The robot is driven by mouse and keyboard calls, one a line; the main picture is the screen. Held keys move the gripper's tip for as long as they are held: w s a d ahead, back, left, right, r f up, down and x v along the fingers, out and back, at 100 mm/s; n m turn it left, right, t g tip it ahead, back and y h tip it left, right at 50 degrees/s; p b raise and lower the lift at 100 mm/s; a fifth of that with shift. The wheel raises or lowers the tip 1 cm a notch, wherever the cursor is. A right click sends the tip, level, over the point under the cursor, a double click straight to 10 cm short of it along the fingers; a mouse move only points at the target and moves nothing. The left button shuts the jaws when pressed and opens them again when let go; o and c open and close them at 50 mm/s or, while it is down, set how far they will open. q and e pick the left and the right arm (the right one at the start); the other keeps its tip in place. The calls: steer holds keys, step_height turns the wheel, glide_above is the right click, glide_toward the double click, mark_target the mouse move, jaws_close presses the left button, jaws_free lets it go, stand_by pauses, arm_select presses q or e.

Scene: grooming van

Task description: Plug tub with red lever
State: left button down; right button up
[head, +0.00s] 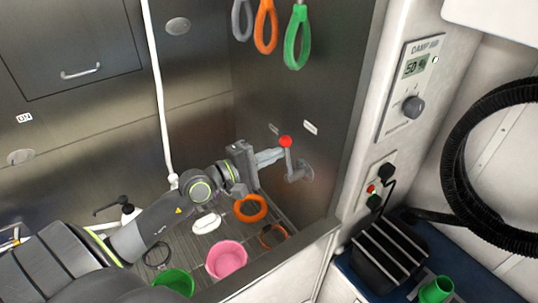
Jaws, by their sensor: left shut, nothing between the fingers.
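The red-knobbed lever (285,142) is on the right wall of the metal tub (250,215). Its red ball stands at the top of a grey stem that rises from a round mount on the wall. My left gripper (278,155) is shut and empty, with its fingertips right at the lever, just below and left of the red ball. I cannot tell whether they touch it. The tub's drain and plug do not show clearly. My right gripper is not in view.
An orange ring (250,208), a pink bucket (227,259), a green bucket (174,282) and a white object (206,222) lie on the tub's slatted floor. Coloured loops (297,40) hang above. A control panel (412,85) and black hose (465,170) are at right.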

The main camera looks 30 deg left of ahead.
arm_select(q)
steer(key=shift+s+d+r+m+b, duration=0.2)
steer(key=shift+d+m, duration=0.25)
steer(key=shift+m, duration=0.3)
steer(key=shift+s+d+r+m+b, duration=0.1)
steer(key=shift+s+d+r+m, duration=0.1)
steer(key=shift+d+m, duration=0.4)
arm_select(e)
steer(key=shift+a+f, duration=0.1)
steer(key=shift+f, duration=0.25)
arm_select(q)
steer(key=shift+a+m, duration=0.15)
steer(key=shift+m, duration=0.1)
steer(key=shift+w, duration=0.1)
